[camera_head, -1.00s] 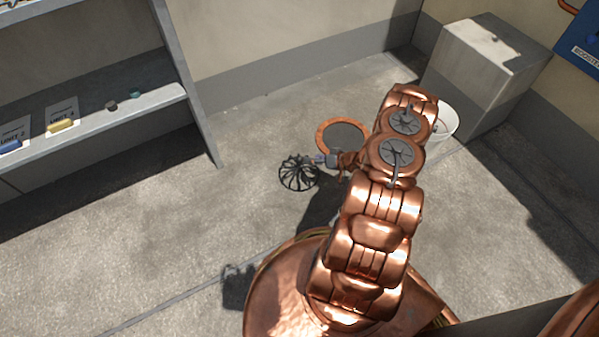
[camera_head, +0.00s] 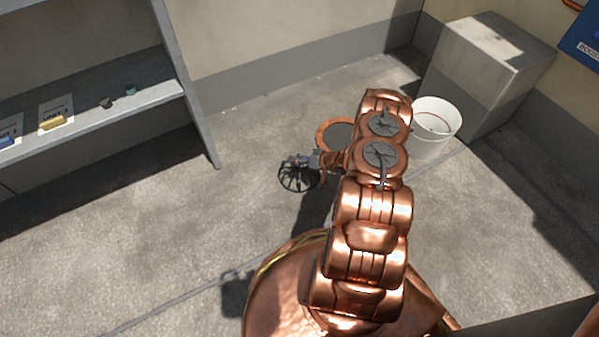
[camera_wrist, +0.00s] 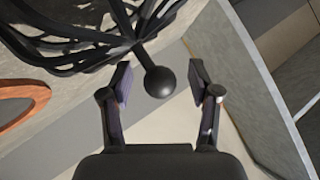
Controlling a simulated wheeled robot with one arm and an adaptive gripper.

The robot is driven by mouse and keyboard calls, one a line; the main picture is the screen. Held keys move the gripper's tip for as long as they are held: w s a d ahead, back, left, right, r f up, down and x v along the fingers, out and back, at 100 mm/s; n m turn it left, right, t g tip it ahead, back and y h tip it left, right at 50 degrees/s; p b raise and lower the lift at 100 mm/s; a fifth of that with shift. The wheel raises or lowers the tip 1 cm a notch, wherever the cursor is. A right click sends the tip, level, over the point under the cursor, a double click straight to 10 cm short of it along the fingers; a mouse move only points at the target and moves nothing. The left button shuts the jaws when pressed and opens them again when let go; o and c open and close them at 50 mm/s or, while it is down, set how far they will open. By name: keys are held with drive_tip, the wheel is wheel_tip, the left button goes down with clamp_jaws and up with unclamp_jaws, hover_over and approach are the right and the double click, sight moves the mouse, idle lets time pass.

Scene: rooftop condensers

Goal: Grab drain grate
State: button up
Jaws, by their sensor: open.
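The drain grate (camera_head: 297,179) is a black, domed cage of curved ribs on the concrete floor, left of the copper-rimmed drain. In the wrist view its ribs (camera_wrist: 75,45) fill the upper left, meeting at a round black knob (camera_wrist: 159,81). My gripper (camera_head: 300,161) is at the grate's upper side in the head view, partly covering it. In the wrist view my gripper (camera_wrist: 160,82) is open, with one finger on each side of the knob. A gap shows between the knob and each finger.
The copper-rimmed round drain (camera_head: 328,137) is partly hidden behind my arm; its rim also shows in the wrist view (camera_wrist: 22,104). A white bucket (camera_head: 434,117) stands by a grey block (camera_head: 490,65) at right. A grey shelf (camera_head: 130,104) holds small items at left. Open floor lies between.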

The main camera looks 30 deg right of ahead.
clamp_jaws()
idle(0.4)
